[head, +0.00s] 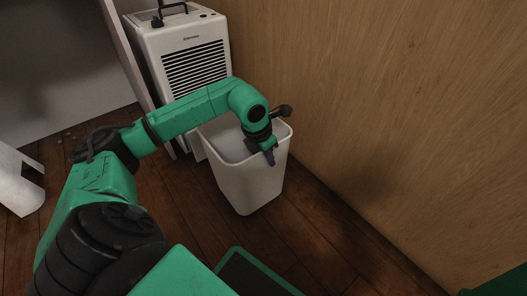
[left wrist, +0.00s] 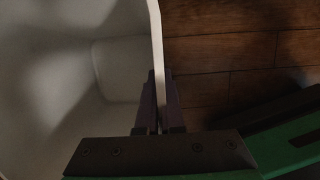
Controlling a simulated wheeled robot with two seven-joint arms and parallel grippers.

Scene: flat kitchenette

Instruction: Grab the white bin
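The white bin (head: 248,186) stands upright on the wooden floor, open at the top, close to the wood-panelled wall. My left gripper (head: 268,154) reaches down over its near rim. In the left wrist view the rim of the bin (left wrist: 157,45) runs between the two dark fingers of my left gripper (left wrist: 160,100). The fingers are close together, one on the inside and one on the outside, and look shut on the rim. The bin's inside fills the left of that view and looks empty where it shows. My right gripper is not in view.
A white appliance with a black grille (head: 195,65) and a top handle stands just behind the bin. The wooden wall (head: 400,110) rises to the right. A white curved object (head: 20,185) lies at the far left. Dark floorboards (head: 320,240) are bare in front.

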